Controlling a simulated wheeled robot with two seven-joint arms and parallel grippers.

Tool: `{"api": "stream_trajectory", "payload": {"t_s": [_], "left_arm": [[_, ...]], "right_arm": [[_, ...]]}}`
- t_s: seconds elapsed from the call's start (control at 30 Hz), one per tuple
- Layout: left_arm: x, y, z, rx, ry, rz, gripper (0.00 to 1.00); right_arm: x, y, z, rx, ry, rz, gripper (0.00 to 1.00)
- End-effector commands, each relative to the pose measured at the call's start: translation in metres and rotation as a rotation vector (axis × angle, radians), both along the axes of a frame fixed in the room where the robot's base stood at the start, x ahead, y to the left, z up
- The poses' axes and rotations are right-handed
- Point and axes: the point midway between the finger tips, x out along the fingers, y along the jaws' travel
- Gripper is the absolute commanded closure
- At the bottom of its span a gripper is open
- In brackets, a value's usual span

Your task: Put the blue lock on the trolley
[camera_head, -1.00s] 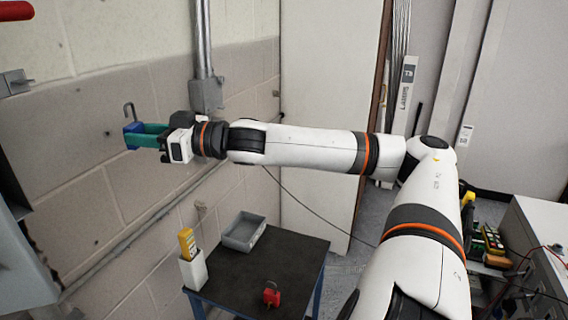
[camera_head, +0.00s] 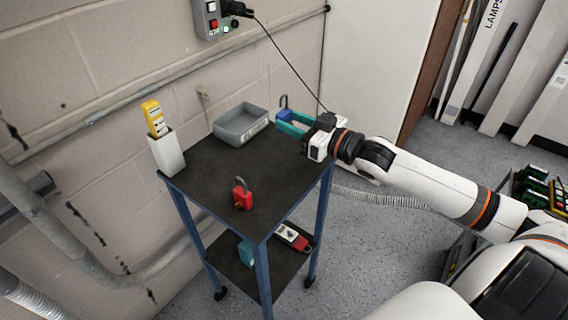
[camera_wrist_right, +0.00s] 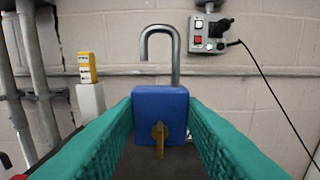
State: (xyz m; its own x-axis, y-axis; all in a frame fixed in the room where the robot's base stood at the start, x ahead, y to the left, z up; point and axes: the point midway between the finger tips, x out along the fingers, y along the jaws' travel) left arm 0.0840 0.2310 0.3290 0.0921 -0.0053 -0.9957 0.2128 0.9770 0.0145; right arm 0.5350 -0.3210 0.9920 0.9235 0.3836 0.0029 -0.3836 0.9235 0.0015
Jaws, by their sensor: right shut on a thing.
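The blue lock (camera_wrist_right: 160,112) has an open steel shackle and a brass key in its front. It is upright between the green fingers of my right gripper (camera_wrist_right: 160,130), which is shut on it. In the head view the blue lock (camera_head: 284,115) and right gripper (camera_head: 290,123) are over the back right part of the trolley (camera_head: 205,178), to the right of the grey tray. I cannot tell whether the lock touches the trolley top. My left gripper is out of view.
On the trolley top stand a grey tray (camera_head: 241,123), a red lock (camera_head: 242,194) and a white holder (camera_head: 166,154) with a yellow device (camera_head: 155,118). The middle of the top is clear. A switch box (camera_head: 222,14) with a cable is on the wall.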

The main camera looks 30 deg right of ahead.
Motion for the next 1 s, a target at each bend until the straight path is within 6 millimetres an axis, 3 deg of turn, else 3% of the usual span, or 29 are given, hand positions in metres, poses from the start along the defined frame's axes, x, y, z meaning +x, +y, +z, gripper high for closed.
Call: {"api": "stream_trajectory", "payload": {"t_s": [0.3,0.53,0.7,1.0], "left_arm": [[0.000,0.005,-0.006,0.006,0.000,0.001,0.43],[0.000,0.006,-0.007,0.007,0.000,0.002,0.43],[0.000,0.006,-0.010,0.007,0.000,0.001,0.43],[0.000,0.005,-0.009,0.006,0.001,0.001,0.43]], "right_arm": [[-0.001,0.001,-0.055,0.000,0.002,-0.002,0.93],[-0.001,0.001,-0.074,0.001,0.003,-0.001,0.93],[-0.001,0.001,-0.099,0.001,0.004,-0.002,0.93],[-0.001,0.001,-0.104,0.000,0.001,0.000,0.93]]}}
